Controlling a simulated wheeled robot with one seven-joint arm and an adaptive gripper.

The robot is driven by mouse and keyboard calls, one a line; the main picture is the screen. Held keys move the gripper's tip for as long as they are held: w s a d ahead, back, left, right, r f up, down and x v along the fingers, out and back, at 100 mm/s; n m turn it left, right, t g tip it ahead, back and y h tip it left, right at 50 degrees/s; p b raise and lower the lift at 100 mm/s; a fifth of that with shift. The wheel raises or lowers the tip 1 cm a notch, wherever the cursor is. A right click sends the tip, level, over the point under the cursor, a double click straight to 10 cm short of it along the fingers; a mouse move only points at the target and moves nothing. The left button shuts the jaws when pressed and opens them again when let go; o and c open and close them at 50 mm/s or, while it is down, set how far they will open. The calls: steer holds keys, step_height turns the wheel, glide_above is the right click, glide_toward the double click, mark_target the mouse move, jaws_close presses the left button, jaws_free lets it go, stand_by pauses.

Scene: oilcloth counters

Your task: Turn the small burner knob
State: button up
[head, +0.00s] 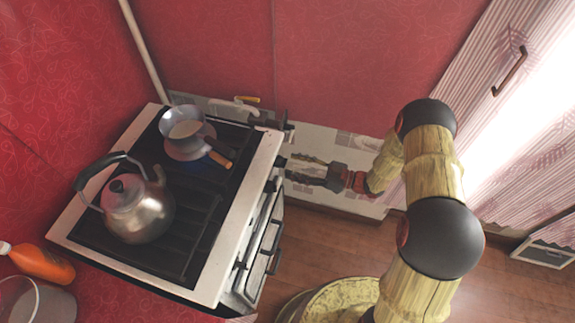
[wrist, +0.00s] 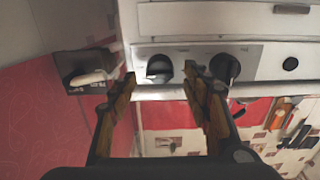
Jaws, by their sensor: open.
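The stove (head: 262,172) has a pale front panel, seen close up in the wrist view (wrist: 205,58). A dark round knob (wrist: 159,67) shows between my fingertips. A second dark knob (wrist: 225,67) sits to its right, partly behind the right finger. I cannot tell which knob serves the small burner. My gripper (wrist: 160,76) is open and empty, its fingers on either side of the first knob; contact is not clear. In the head view my gripper (head: 302,168) reaches toward the stove's front edge from the right. The knobs are not clear there.
A metal kettle (head: 138,212) and a small pot (head: 186,128) stand on the stove top. An orange bottle (head: 40,263) and a clear container (head: 35,300) are at lower left. A dark box with a pale handle (wrist: 86,76) is left of the panel. Wooden floor is free right of the stove.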

mark_target(280, 162)
steer(key=x, duration=0.3)
steer(key=shift+c, duration=0.6)
steer(key=shift+b, duration=0.3)
steer(key=c, duration=1)
